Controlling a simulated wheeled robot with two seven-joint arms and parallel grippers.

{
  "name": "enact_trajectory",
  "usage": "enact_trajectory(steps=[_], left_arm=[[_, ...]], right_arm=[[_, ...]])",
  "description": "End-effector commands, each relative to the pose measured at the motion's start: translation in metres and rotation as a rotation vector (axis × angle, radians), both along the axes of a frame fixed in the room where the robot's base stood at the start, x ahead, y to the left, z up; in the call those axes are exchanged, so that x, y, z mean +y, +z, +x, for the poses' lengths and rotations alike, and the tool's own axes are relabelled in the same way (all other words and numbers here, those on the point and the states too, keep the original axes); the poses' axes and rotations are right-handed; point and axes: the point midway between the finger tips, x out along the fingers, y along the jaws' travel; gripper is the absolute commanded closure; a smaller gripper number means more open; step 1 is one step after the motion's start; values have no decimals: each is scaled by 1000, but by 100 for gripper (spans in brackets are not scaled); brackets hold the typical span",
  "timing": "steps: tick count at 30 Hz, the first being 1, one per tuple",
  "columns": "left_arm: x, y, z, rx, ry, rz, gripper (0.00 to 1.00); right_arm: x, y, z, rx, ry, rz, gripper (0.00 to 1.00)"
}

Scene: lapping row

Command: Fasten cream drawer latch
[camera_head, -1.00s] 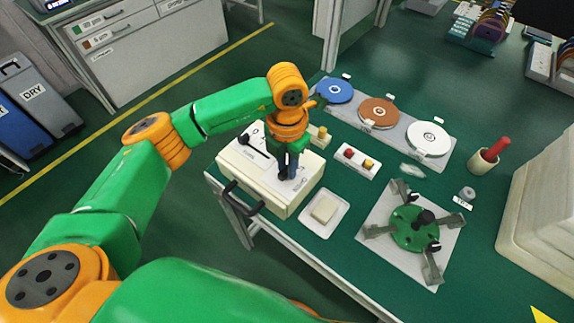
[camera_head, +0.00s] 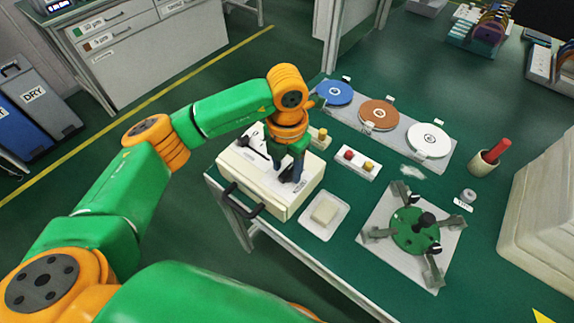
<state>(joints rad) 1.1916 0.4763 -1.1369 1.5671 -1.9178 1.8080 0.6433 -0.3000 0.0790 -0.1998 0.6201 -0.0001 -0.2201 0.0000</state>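The cream drawer box (camera_head: 292,203) stands at the left edge of the green table, with a dark handle (camera_head: 240,202) on its front. A black lever (camera_head: 255,149) lies on its top at the left. My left gripper (camera_head: 290,172) points down over the top of the box, beside a small dark part that I take for the latch. The fingers look a little apart, but they are small and partly hide that part. I cannot tell whether they touch it. My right gripper is out of view.
A small white tray with a cream block (camera_head: 324,210) sits just right of the box. A button box (camera_head: 354,163) and a plate with blue, brown and white discs (camera_head: 379,114) lie behind. A green fixture (camera_head: 415,229) and a red-handled cup (camera_head: 485,162) stand at the right.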

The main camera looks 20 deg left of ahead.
Motion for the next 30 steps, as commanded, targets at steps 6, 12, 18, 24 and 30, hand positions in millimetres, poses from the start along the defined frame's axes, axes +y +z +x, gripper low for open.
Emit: enact_trajectory(steps=[6,12,18,24,30], left_arm=[[0,6,1,-3,-1,-2,48],[0,48,1,-5,-2,-1,48],[0,70,0,0,0,0,48],[0,71,0,1,0,0,48],[0,71,0,1,0,0,48]], right_arm=[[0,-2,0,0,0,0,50],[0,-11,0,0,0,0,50],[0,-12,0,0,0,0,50],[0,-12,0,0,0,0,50],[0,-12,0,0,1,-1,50]])
